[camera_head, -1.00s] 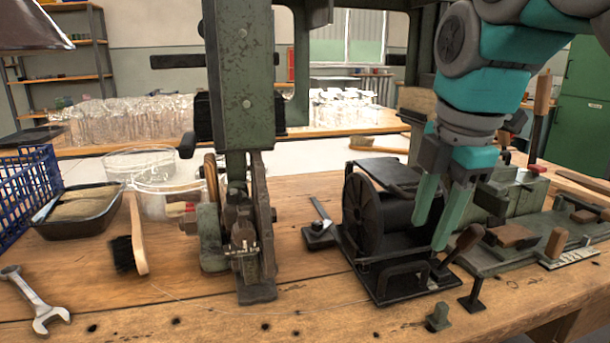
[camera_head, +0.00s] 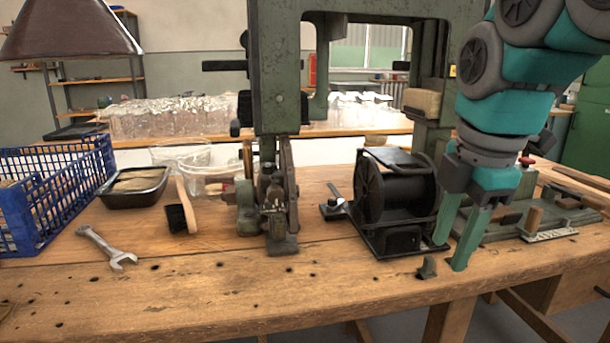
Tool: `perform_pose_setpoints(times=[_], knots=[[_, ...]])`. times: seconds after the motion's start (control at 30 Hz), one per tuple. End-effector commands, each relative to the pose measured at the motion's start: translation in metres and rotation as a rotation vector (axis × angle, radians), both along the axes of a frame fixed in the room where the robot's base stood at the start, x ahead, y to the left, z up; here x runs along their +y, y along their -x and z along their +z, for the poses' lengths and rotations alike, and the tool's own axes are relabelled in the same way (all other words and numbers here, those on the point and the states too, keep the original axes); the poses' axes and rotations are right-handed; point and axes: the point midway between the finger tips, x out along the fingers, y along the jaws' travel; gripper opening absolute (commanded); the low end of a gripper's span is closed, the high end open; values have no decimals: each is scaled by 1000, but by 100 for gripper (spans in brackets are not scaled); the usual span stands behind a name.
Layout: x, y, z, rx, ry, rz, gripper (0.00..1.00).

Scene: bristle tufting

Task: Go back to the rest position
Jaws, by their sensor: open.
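My gripper (camera_head: 449,256) hangs from my teal and grey arm at the right of the view. Its two green fingers point down and are apart, with nothing held between them. They are in front of the right side of the black wire drum (camera_head: 388,196) on its black stand. A small dark peg (camera_head: 427,268) stands on the bench close to the fingertips; I cannot tell whether they touch it. The fingers hide part of the fixture behind them.
The green tufting machine (camera_head: 277,90) rises in the middle of the wooden workbench (camera_head: 200,290). At left are a blue crate (camera_head: 60,178), a black tray (camera_head: 135,187), a brush (camera_head: 181,208) and a wrench (camera_head: 106,246). A vise-like fixture (camera_head: 540,217) lies at right. The front bench strip is mostly clear.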

Motion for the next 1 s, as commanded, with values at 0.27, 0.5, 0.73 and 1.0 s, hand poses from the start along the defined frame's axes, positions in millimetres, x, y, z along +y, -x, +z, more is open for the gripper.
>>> perform_pose_setpoints(times=[0.27,0.5,0.73,1.0], knots=[[9,7,-26,33,-11,-145,46],[21,22,-67,78,-22,-366,46],[33,56,-140,156,-32,-757,46],[38,118,-232,240,-17,-1302,46]])
